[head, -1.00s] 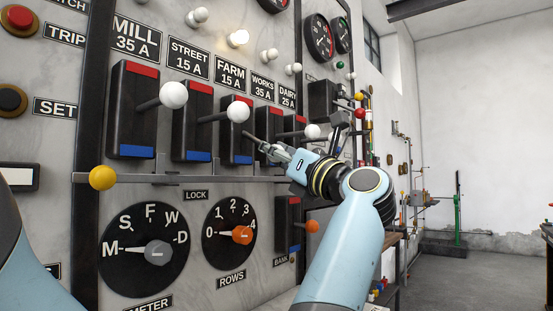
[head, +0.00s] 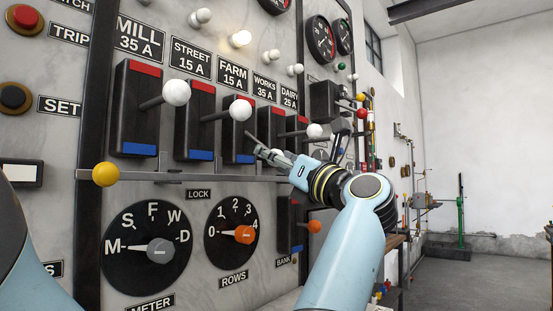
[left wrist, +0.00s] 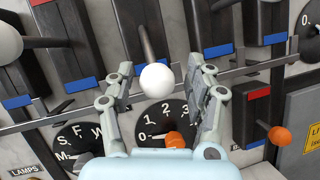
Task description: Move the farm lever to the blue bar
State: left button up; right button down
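The farm lever's switch (head: 236,118) is the dark block under the FARM 15 A plate. Its blue bar (head: 238,158) is at the bottom and its red bar at the top. In the left wrist view the lever's white knob (left wrist: 158,78) stands between the two fingers, with gaps on both sides. Its stem (left wrist: 147,42) slants down, and the knob covers most of the blue bar. My left gripper (head: 260,146) is open around the knob, also in the left wrist view (left wrist: 165,74). In the head view it hides the farm knob. My right gripper is not in view.
The street lever's white knob (head: 240,109) is close on the left, and the works knob (head: 313,131) close on the right. A horizontal rail with a yellow ball (head: 106,174) runs below the switches. The rows dial (head: 231,233) and an orange-knobbed lever (head: 314,227) lie lower.

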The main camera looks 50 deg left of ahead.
pick_arm(q)
jog(key=shift+r, duration=5.1)
